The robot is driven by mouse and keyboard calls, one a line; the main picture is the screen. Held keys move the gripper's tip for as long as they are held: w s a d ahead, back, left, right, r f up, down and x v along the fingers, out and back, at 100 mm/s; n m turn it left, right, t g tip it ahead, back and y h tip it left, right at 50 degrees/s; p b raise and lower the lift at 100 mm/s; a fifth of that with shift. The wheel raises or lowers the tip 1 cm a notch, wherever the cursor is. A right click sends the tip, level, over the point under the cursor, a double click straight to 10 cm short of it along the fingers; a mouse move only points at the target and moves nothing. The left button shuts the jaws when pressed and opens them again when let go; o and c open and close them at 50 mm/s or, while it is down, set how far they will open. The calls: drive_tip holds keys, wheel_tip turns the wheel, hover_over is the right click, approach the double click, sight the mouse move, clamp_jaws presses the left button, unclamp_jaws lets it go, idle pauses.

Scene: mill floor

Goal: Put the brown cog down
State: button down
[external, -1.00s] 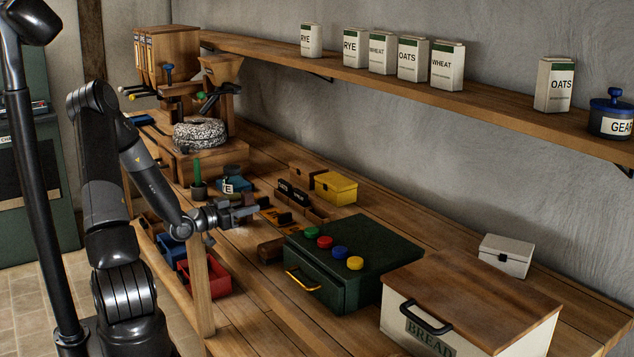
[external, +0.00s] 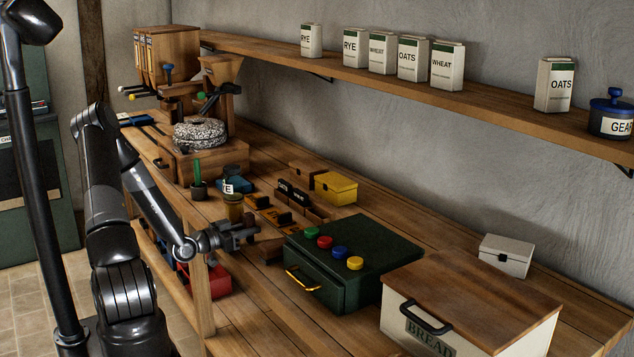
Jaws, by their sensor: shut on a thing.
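My gripper (external: 250,232) is shut, above the left front part of the wooden bench, left of the green drawer box. The brown cog between its fingers is too small and dark to make out clearly against the wood. The gripper's fingers point right, towards the bench. I cannot tell its exact height over the bench top.
The green box (external: 370,250) carries several coloured knobs. A jar (external: 233,208) stands just behind my gripper, with small wooden trays (external: 270,213) beyond. A red bin (external: 217,280) sits below. Bare bench (external: 240,318) lies in front.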

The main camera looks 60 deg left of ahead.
drive_tip(key=c, duration=1.3)
unclamp_jaws()
drive_tip(key=shift+f, duration=0.1)
drive_tip(key=shift+o, duration=0.2)
drive_tip(key=shift+s, duration=0.1)
drive_tip(key=s, duration=1.2)
drive_tip(key=shift+w, duration=0.1)
